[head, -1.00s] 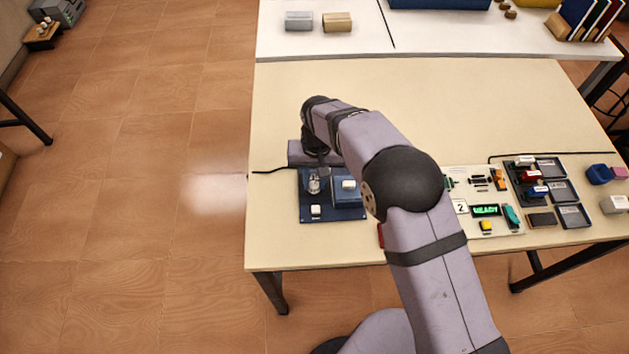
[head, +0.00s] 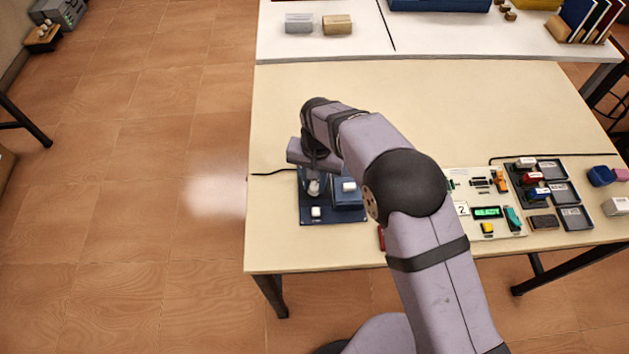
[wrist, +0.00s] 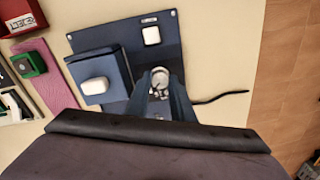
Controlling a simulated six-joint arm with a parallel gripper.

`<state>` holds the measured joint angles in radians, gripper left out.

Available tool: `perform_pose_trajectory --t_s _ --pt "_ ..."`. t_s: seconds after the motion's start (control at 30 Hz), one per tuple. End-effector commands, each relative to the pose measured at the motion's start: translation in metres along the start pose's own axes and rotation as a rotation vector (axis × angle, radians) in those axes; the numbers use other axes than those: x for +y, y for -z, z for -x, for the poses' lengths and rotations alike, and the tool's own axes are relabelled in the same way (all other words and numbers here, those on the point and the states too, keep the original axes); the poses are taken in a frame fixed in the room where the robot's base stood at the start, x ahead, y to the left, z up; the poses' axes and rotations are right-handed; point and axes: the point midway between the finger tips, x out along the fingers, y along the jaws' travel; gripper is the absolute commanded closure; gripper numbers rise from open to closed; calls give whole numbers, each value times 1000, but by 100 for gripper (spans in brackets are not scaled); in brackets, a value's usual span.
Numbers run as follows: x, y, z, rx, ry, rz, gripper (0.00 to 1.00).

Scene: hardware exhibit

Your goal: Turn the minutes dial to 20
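The dial (wrist: 160,78) is a small round pale grey knob on a dark blue panel (head: 335,216). In the wrist view it shows between the two dark fingers of my gripper (wrist: 161,92), one on each side. It also shows, partly hidden by my gripper (head: 316,172), as a pale knob (head: 314,188) in the head view. A gap shows between the fingers, but I cannot tell whether they press on the dial. Its scale marks and setting are too small to read.
A raised blue box with a white button (wrist: 95,87) stands beside the dial, and a white square button (wrist: 151,35) is on the panel. A black cable (head: 272,173) runs left. A board with a green display (head: 488,212) and small trays (head: 567,193) lie right.

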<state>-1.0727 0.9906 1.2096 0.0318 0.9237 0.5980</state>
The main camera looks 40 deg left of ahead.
Motion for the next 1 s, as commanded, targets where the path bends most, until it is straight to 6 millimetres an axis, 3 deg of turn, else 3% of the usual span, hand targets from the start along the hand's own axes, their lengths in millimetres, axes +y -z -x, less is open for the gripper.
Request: perform_pose_trajectory --t_s 0.03,0.1,0.47,1.0 --pt "-1 0 1 1 2 -2 69" --pt "0 0 1 1 2 -2 60" --pt "0 1 3 2 2 0 60" --pt "0 1 65 2 3 -1 60"
